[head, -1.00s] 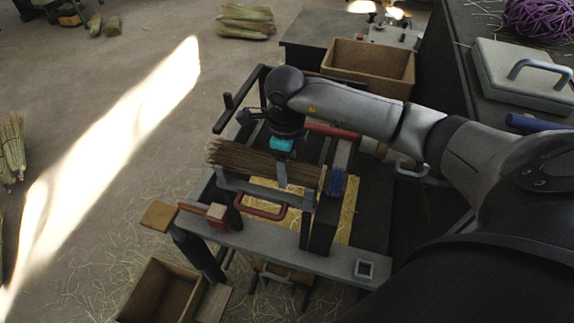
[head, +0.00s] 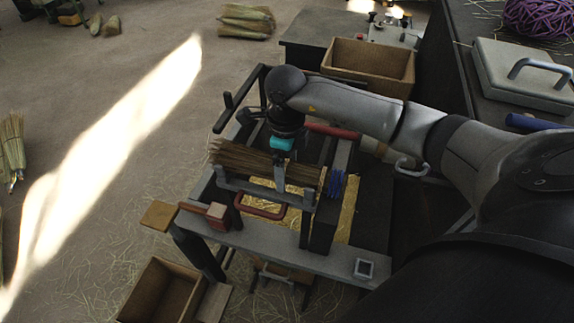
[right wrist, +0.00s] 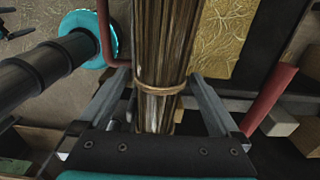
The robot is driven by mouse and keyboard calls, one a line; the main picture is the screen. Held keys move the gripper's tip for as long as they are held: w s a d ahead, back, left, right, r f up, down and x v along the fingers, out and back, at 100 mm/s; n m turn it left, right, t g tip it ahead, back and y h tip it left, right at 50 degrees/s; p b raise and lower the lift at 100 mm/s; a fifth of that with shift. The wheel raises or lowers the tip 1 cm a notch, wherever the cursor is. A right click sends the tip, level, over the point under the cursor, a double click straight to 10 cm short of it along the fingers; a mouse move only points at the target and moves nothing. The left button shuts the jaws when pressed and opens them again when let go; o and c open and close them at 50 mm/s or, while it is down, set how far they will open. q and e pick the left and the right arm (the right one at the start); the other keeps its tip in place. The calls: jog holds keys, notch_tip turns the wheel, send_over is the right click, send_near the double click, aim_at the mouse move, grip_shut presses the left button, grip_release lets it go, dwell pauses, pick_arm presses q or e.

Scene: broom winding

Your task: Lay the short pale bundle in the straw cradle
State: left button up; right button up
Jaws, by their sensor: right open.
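A brownish straw bundle (head: 240,158) lies lengthwise over the grey frame of the bench (head: 262,195), with a blue binding (head: 336,183) near its right end. I cannot tell whether it rests fully in the cradle. My right gripper (head: 281,182) points down over its middle and is open. In the right wrist view the bundle (right wrist: 165,45) with a tan tie band (right wrist: 160,89) runs between the two spread fingers of my right gripper (right wrist: 160,100), with gaps on both sides. My left gripper is not in view.
An empty brown box (head: 370,65) stands behind, another (head: 160,292) at front left. Several pale bundles (head: 245,20) lie on the floor at the back.

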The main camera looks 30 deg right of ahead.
notch_tip(320, 180, up, 15)
jog(key=shift+r, duration=0.15)
dwell(0.4)
jog(key=shift+a, duration=0.1)
